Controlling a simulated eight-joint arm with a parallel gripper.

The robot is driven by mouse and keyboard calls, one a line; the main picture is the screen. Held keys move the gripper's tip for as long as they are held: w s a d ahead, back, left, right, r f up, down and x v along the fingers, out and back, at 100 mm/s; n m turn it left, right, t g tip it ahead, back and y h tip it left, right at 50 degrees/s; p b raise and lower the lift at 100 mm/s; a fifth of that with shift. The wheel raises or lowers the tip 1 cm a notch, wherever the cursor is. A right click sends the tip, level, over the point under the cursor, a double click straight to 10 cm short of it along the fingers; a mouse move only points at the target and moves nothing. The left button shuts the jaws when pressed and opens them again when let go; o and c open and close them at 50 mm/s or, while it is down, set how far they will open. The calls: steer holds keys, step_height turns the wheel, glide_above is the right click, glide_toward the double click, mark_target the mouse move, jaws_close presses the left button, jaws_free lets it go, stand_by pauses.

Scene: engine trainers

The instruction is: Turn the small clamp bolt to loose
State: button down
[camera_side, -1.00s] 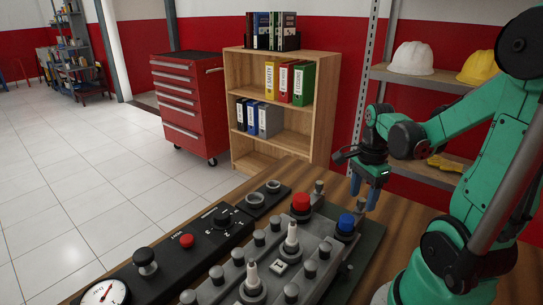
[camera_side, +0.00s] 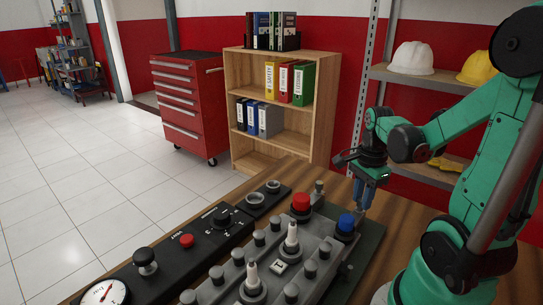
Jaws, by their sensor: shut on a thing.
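My gripper (camera_side: 365,203) has blue fingers and points down at the far right end of the engine trainer (camera_side: 318,243). Its fingers are close together and shut on the small clamp bolt (camera_side: 359,214), a small grey piece just behind the blue cap (camera_side: 346,222). The fingers hide most of the bolt, so I cannot tell how far it is turned. A similar grey bolt (camera_side: 319,187) stands to the left, behind the red cap (camera_side: 301,202).
Two white spark plugs (camera_side: 292,236) and several grey bolt heads stand up from the trainer. A black panel (camera_side: 190,243) with a gauge (camera_side: 104,294), knobs and a red button lies to its left. Bare wooden table (camera_side: 408,222) shows at the right.

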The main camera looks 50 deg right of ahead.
steer(key=n, duration=0.4)
steer(key=shift+n, duration=0.3)
steer(key=n, duration=0.3)
steer(key=shift+n, duration=0.3)
steer(key=n, duration=0.3)
steer(key=shift+n, duration=0.3)
steer(key=n, duration=0.3)
steer(key=shift+n, duration=0.3)
steer(key=n, duration=1.4)
